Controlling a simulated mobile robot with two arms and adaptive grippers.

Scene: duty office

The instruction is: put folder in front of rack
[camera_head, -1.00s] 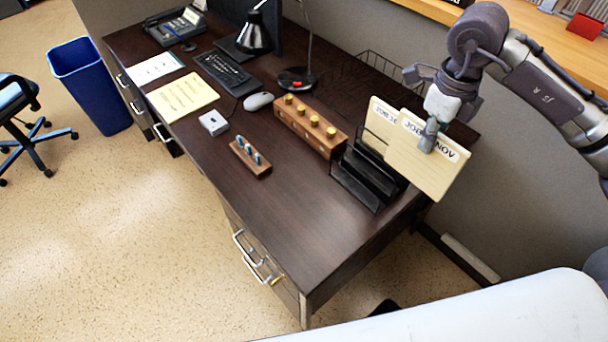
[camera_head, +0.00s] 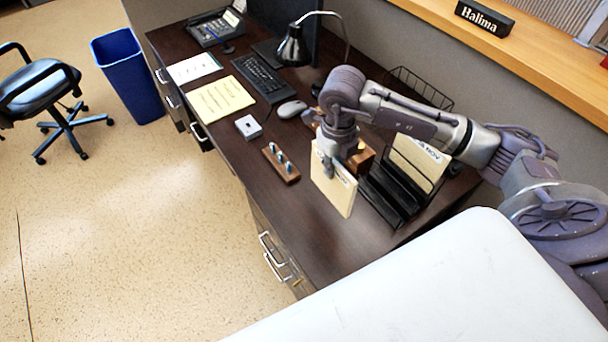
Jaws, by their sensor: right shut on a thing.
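My right gripper (camera_head: 328,162) is shut on the top of a cream folder (camera_head: 334,190). The folder hangs roughly upright over the desk, on the left side of the black rack (camera_head: 384,205) and apart from it. I cannot tell whether its lower edge touches the desk. The rack has several slots and stands near the desk's right end. A second cream folder (camera_head: 416,162) with a dark-lettered label stands in its rear part, partly hidden behind my right arm. My left gripper is not in view.
A small wooden holder with blue-topped pieces (camera_head: 281,164) is left of the held folder. A larger wooden block (camera_head: 361,160) is partly hidden behind my gripper. The dark desk (camera_head: 300,222) is bare toward its front edge. A wire basket (camera_head: 420,88) stands behind.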

